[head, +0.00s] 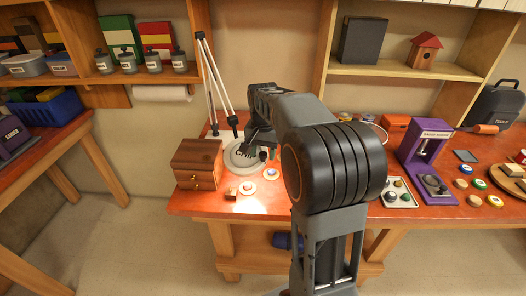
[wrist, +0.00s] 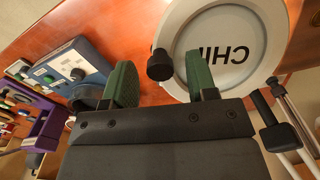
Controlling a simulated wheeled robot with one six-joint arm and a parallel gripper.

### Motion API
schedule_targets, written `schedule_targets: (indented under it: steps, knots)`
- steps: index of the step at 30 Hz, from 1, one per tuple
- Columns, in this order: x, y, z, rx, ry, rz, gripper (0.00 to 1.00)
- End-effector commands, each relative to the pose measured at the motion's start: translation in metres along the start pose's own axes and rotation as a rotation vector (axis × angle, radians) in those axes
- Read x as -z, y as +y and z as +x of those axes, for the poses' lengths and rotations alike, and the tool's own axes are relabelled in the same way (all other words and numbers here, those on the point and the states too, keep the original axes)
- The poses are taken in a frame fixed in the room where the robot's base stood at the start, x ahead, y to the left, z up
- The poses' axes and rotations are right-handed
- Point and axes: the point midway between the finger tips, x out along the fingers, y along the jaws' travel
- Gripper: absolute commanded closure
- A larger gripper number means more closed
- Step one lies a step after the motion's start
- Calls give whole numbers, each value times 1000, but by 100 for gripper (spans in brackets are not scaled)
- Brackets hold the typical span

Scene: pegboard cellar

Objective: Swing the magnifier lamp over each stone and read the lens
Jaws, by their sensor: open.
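The magnifier lamp stands at the back of the orange bench, with thin white and black arms (head: 214,82). Its round pale head (head: 240,163) hangs low over the bench, and its lens shows dark lettering, "CHI" and perhaps more. In the wrist view the lens (wrist: 230,48) reads upside down, with a black knob (wrist: 160,65) on its rim. My gripper (wrist: 158,72) is open, its green fingers either side of the knob in the picture; contact cannot be told. Two small stones sit on pale discs, one bluish (head: 271,174), one pale (head: 247,188). Anything under the lens is hidden.
A wooden drawer box (head: 198,163) stands close left of the lamp head. A purple stand (head: 425,150) and a tray of small pieces (head: 398,192) are to the right. My arm covers the bench's middle. The front left bench edge is clear.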

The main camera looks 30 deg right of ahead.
Motion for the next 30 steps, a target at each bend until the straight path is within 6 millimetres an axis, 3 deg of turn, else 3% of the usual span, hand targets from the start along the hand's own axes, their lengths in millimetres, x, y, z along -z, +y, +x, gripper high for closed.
schedule_targets:
  steps: [8,24,30]
  knots:
    - [0,0,1,0,0,0,48]
    - [0,0,0,0,0,0,99]
    - [0,0,0,0,0,0,100]
